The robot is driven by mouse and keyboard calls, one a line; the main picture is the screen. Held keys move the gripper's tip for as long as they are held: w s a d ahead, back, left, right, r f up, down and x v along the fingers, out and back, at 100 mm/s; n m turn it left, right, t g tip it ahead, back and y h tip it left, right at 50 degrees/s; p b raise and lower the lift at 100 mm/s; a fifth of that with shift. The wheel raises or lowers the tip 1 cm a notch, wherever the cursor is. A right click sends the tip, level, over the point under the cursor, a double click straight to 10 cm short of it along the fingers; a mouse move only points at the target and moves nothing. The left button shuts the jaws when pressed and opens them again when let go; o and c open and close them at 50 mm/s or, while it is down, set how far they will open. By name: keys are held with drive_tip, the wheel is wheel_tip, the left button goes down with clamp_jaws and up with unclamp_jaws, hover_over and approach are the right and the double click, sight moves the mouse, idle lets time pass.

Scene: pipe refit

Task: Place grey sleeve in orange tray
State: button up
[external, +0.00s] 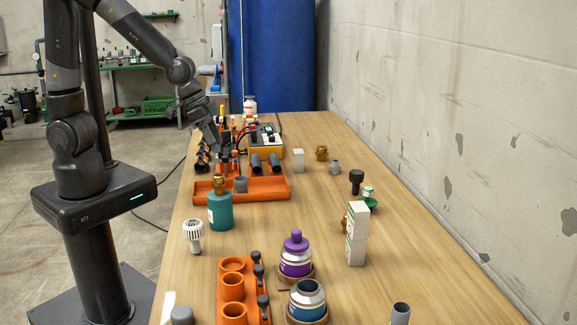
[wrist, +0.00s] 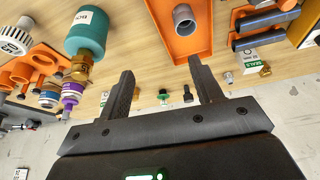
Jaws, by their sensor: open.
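The sleeve is clear of the fingers.
A teal bottle (external: 220,210) with a brass top stands against the tray's front left. Dark pipes on an orange rack (external: 265,165) lie behind the tray.

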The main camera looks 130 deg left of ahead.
drive_tip(key=d+r+m+t+h, duration=0.1)
drive_tip(key=d+r+m, duration=0.1)
drive_tip(key=d+r, duration=0.4)
drive_tip(key=d+r+m+h, duration=0.1)
drive_tip(key=d+r+m, duration=0.15)
drive_tip(key=d, duration=0.65)
drive_tip(key=s+d+r+m, duration=0.1)
drive_tip(key=s+d+r, duration=0.2)
drive_tip(key=s+d, duration=0.1)
drive_tip(key=s+d+r+m+t, duration=0.1)
drive_tip(key=s+d+r+m, duration=0.1)
drive_tip(key=s+d, duration=0.3)
drive_tip(key=shift+d+r+h, duration=0.4)
drive_tip(key=shift+d+r, duration=0.1)
drive_tip(key=shift+d, duration=0.45)
